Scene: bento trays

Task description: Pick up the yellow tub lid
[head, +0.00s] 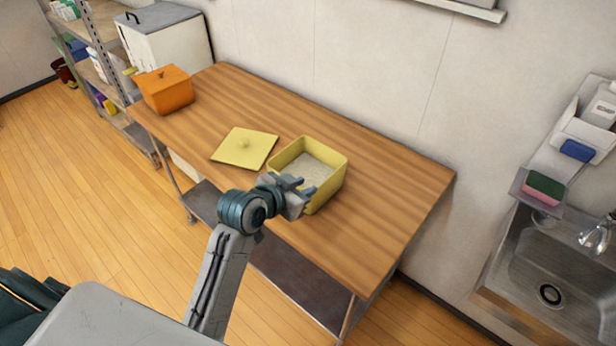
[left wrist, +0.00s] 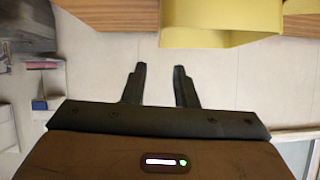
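The yellow tub lid (head: 243,148) lies flat on the wooden table (head: 395,185), with a small knob at its middle. The open yellow tub (head: 337,180) stands to its right and holds something pale. My left gripper (head: 306,188) is in front of the tub's near side, to the right of the lid. In the left wrist view its two fingers (left wrist: 160,85) are apart with nothing between them. My right gripper is in neither view.
An orange lidded tub (head: 166,92) stands at the table's far left end. The right part of the table is bare. A sink (head: 555,290) is at the right, and shelves (head: 100,60) and a white bin (head: 170,45) are at the upper left.

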